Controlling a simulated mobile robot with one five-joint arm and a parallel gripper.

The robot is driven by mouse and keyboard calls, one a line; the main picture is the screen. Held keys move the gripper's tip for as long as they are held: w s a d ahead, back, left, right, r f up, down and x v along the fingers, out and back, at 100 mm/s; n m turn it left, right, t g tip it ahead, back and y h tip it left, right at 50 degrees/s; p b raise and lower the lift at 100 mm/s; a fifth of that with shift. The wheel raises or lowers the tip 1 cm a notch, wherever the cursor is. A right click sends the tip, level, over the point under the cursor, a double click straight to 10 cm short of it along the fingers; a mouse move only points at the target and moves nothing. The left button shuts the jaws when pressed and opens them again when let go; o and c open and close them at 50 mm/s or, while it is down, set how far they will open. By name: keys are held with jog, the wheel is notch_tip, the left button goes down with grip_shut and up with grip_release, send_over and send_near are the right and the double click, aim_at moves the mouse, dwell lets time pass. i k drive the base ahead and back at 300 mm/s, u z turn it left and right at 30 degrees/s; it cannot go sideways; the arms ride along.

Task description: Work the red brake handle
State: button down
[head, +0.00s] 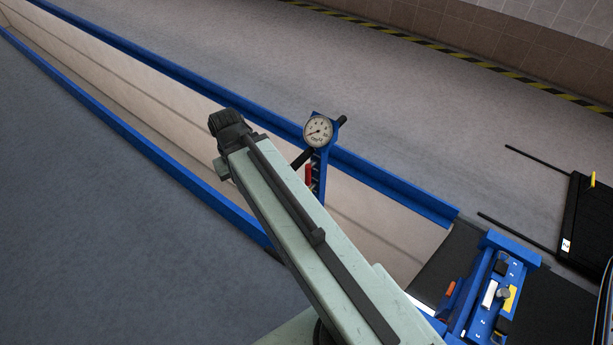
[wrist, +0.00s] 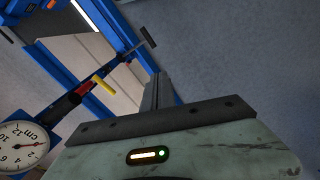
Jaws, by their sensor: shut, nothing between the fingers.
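The red brake handle (head: 308,174) shows in the head view as a short upright red piece on the blue post, below the round dial and just right of my arm, which may hide part of it. In the wrist view a red piece (wrist: 83,90) joins a dark bar beside the dial, at left. My gripper (wrist: 156,78) shows in the wrist view as closed grey fingers pointing up the picture, with nothing between them. It is apart from the red piece, to its right. I cannot make out the fingertips in the head view.
The white dial gauge (head: 317,131) tops the blue post (head: 319,185) at the blue-edged pit rail (head: 390,185). A yellow grip (wrist: 104,85) lies between the red piece and my fingers in the wrist view picture. A blue jack unit (head: 490,290) stands at lower right.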

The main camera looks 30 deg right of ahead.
aim_at(313, 162)
jog(key=k, duration=1.25)
jog(key=u, duration=0.55)
jog(key=i, duration=1.4)
jog(key=u, duration=0.5)
jog(key=k, duration=0.75)
jog(key=u, duration=0.2)
jog(key=i, duration=0.75)
jog(key=z, duration=0.05)
